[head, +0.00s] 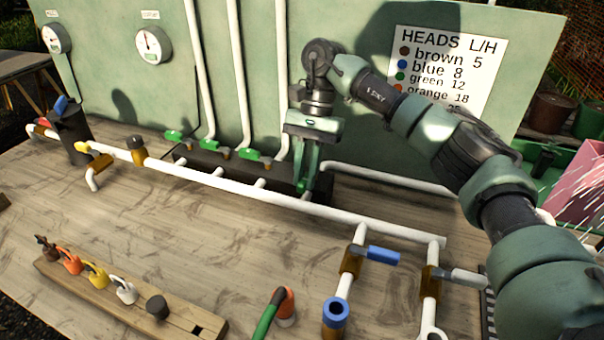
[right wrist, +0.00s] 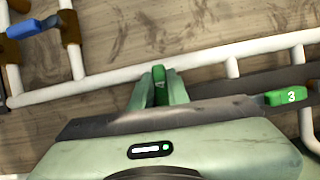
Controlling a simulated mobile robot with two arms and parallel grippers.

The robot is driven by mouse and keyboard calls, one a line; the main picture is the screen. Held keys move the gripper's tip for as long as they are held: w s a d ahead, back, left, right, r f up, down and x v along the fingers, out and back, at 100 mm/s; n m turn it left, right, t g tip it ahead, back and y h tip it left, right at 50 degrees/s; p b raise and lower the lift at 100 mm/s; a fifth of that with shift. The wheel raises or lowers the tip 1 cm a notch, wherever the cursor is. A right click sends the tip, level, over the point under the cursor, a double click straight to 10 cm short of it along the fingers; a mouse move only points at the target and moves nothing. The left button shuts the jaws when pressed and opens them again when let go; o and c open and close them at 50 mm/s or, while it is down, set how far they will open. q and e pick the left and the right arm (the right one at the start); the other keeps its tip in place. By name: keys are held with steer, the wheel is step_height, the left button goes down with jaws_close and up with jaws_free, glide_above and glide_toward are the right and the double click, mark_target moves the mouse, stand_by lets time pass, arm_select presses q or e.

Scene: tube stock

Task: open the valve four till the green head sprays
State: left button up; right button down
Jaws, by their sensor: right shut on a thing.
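My right gripper (head: 308,190) reaches down to the right end of the dark manifold block and is shut on a green handle (right wrist: 158,76), which shows between its fingers in the right wrist view. This handle stands where the fourth valve in the row is; its number is hidden. The handle of valve three (head: 248,154), marked 3 in the right wrist view (right wrist: 286,97), is just beside the gripper. A green curved piece with an orange collar (head: 275,311) is at the front of the table; I cannot tell whether it is the green head. My left gripper is out of view.
White supply pipe (head: 210,182) crosses the table. Blue-handled (head: 381,255) and grey-handled (head: 463,277) valves stand at right. A wooden rack (head: 85,288) holds several coloured heads. White spray-like streaks (head: 590,187) cross a pink panel at far right; their source is hidden.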

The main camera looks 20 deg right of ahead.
steer(key=shift+r, duration=0.15)
stand_by(0.3)
steer(key=c, duration=1.4)
jaws_free()
steer(key=shift+o, duration=0.2)
steer(key=v, duration=0.7)
steer(key=shift+r+p, duration=0.35)
steer(key=shift+p, duration=0.1)
steer(key=shift+w+d, duration=0.1)
steer(key=shift+d, duration=0.05)
